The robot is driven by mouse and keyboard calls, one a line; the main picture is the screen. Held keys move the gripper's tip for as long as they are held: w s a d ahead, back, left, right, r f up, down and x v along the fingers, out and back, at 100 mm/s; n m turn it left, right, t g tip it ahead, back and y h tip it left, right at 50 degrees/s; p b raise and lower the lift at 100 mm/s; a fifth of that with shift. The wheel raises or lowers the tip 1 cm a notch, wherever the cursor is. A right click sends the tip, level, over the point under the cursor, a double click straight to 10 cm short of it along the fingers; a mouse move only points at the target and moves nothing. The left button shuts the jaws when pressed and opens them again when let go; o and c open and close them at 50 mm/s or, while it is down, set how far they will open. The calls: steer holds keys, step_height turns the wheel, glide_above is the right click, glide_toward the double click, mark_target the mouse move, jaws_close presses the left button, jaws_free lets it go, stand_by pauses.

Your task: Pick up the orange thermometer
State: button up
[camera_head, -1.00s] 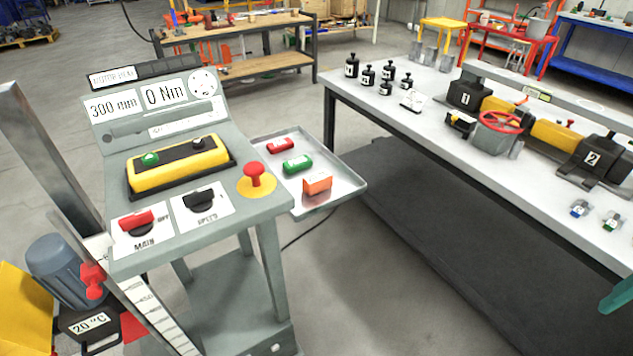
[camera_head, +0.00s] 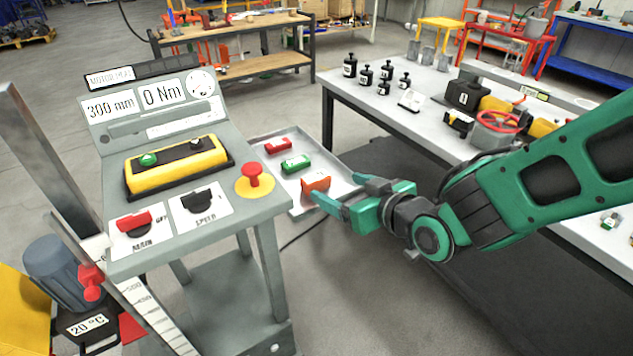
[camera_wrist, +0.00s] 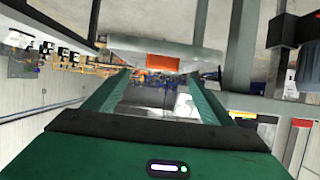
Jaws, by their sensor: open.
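The orange thermometer (camera_head: 316,185) is a small orange block near the front right corner of a grey metal tray (camera_head: 344,181) on the side of the control stand. My gripper (camera_head: 338,188) is open and empty at the tray's front right edge. Its near finger covers part of the thermometer in the head view. In the wrist view the thermometer (camera_wrist: 163,62) shows just past and between the fingertips (camera_wrist: 160,80). I cannot tell whether a finger touches it.
A red item (camera_head: 278,146) and a green item (camera_head: 296,163) lie farther back on the tray. The control stand (camera_head: 262,214) with a red stop button (camera_head: 252,172) is at left. A long workbench (camera_head: 425,116) with black weights and a screw jack stands at right.

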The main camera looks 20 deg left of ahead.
mark_target(321, 181)
steer(key=shift+x, duration=5.4)
steer(key=shift+a, duration=0.1)
steer(key=c, duration=1.3)
